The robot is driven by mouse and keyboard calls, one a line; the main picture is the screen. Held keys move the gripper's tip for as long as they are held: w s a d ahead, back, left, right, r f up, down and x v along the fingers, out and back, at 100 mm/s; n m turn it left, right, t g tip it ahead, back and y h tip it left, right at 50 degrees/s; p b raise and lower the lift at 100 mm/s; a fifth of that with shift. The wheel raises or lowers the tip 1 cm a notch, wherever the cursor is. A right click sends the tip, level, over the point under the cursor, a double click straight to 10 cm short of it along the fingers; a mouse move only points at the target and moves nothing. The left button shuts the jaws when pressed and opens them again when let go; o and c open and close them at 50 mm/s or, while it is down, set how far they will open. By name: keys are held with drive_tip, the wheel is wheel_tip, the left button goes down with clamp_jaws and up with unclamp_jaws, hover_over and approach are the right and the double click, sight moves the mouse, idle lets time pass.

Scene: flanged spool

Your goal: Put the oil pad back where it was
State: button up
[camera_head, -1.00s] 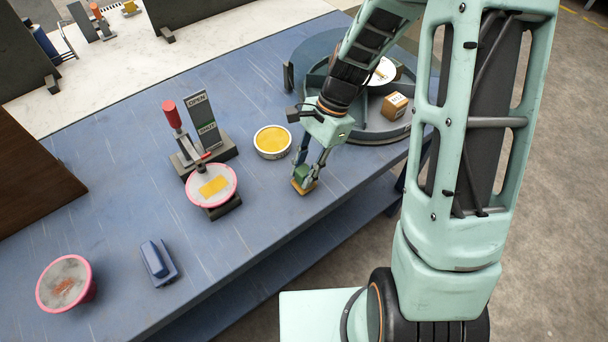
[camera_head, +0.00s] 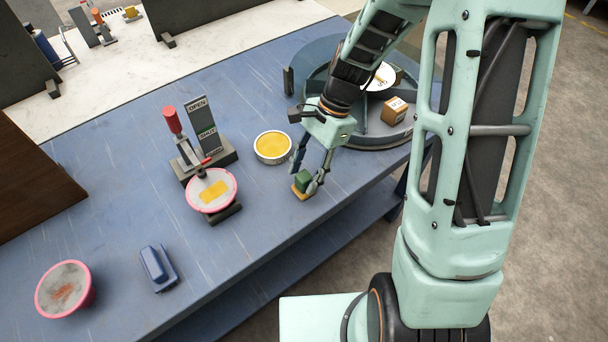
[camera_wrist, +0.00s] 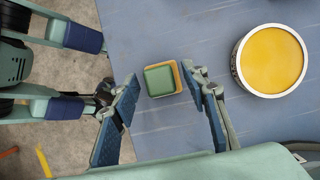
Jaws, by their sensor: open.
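The oil pad (camera_head: 302,184) is a small block with a green top and a yellow-orange base. It rests on the blue table near its front edge. In the wrist view the pad (camera_wrist: 160,79) lies between and just beyond my fingertips, with a gap on both sides. My gripper (camera_head: 309,176) is open around or just above it; its fingers (camera_wrist: 163,84) also show spread in the wrist view. A round tin with yellow content (camera_head: 273,146) stands to the left of the gripper; it shows at the right in the wrist view (camera_wrist: 272,60).
A toggle clamp with an OPEN/SHUT sign (camera_head: 203,128) holds a pink-rimmed disc (camera_head: 229,181). Another pink-rimmed spool (camera_head: 66,288) and a blue block (camera_head: 158,268) stand at left. A round divided tray (camera_head: 375,141) with a small box (camera_head: 394,110) is behind my gripper.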

drive_tip(key=v, duration=1.1)
